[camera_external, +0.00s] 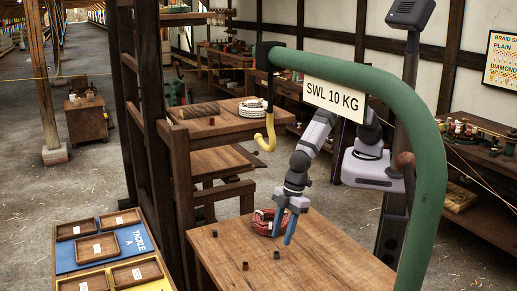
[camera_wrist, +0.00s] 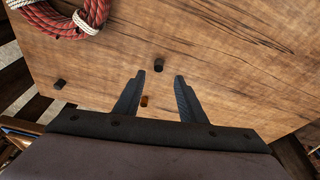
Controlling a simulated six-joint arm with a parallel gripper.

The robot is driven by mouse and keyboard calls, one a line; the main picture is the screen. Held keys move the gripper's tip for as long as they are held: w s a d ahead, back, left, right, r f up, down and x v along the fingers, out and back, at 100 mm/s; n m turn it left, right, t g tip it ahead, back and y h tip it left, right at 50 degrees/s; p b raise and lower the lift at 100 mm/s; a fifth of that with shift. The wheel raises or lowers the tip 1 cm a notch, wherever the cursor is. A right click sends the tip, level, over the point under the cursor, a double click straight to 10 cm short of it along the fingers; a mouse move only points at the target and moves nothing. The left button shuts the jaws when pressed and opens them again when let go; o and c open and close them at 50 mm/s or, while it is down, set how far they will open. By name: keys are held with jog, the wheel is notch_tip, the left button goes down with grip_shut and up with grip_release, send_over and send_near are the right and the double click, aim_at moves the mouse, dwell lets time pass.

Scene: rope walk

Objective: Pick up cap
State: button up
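Several small cap-like pieces stand on the wooden table; which one is the cap I cannot tell. A black piece (camera_wrist: 158,64) lies just beyond and between my fingertips in the wrist view. A brown piece (camera_wrist: 144,100) shows between the fingers, nearer their bases, and another black piece (camera_wrist: 59,84) is off to the left. In the external view there are dark pieces (camera_external: 277,255) and (camera_external: 214,233), and a brownish piece (camera_external: 245,265). My gripper (camera_external: 283,226), with blue fingers, is over the table; in the wrist view it (camera_wrist: 158,78) is open and empty.
A red rope coil with a white binding (camera_external: 265,224) lies on the table (camera_external: 215,262) beside the gripper. A green bar with a yellow hook (camera_external: 265,140) and a sign stands in the foreground. Wooden trays (camera_external: 137,272) lie on a coloured board at left. The table's right part is clear.

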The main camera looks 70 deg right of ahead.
aim_at(277, 252)
jog(key=shift+p+x, duration=1.15)
jog(key=shift+x, duration=2.05)
jog(key=shift+w+d, duration=0.1)
jog(key=shift+d, duration=0.05)
grip_shut()
